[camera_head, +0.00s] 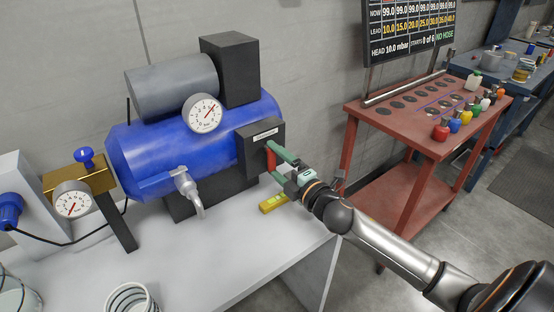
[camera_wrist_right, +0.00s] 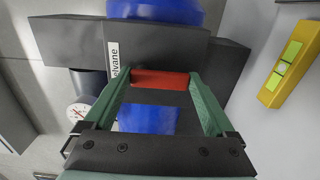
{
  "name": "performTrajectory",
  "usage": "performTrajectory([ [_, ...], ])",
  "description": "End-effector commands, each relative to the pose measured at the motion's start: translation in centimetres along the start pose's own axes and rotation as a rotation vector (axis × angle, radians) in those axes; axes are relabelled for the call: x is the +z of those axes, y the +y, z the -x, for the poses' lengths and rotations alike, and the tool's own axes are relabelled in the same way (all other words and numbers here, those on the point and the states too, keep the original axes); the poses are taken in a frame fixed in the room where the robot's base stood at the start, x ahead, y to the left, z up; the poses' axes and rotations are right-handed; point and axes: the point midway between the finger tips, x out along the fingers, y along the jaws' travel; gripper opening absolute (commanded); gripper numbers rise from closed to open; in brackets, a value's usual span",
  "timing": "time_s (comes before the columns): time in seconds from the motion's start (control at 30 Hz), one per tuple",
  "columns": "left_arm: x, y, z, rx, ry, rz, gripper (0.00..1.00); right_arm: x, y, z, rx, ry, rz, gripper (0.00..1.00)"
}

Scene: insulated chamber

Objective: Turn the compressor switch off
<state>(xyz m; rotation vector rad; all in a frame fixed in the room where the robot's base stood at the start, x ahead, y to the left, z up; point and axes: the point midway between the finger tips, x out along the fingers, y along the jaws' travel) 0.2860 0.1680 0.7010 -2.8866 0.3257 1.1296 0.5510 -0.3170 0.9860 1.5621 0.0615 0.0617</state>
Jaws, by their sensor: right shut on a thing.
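The blue compressor (camera_head: 165,155) stands on the grey bench, with a black switch box (camera_head: 258,138) on its right end. A red switch lever (camera_head: 271,162) sticks out of the box's front. My right gripper (camera_head: 273,160) is at the box, its green fingers shut on the red lever. In the right wrist view the lever (camera_wrist_right: 160,80) lies between the two fingertips, in front of the black box (camera_wrist_right: 195,50) with its white label. The fingers hide part of the lever in the head view. My left gripper is not in view.
A yellow level (camera_head: 274,203) lies on the bench close below my right gripper. A tap (camera_head: 187,187) sticks out of the tank's front, and a brass block with a gauge (camera_head: 73,200) stands left. A red table (camera_head: 390,125) with small bottles stands right.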

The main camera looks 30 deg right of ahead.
Motion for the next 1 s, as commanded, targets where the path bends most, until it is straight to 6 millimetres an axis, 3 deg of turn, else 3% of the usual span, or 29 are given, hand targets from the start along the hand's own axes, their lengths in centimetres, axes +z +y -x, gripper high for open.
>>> performTrajectory([
  [0.53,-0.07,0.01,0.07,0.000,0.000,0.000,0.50,0.01,0.01,-0.01,0.000,-0.002,-0.028,0.34],
  [0.57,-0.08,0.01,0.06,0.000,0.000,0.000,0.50,0.01,0.01,-0.01,0.000,-0.002,-0.028,0.92],
  [0.63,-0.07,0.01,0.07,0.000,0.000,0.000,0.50,0.00,0.01,-0.01,0.000,-0.002,-0.028,1.00],
  [1.0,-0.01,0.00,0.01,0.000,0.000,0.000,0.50,-0.02,-0.10,0.55,-0.001,-0.001,-0.024,1.00],
])
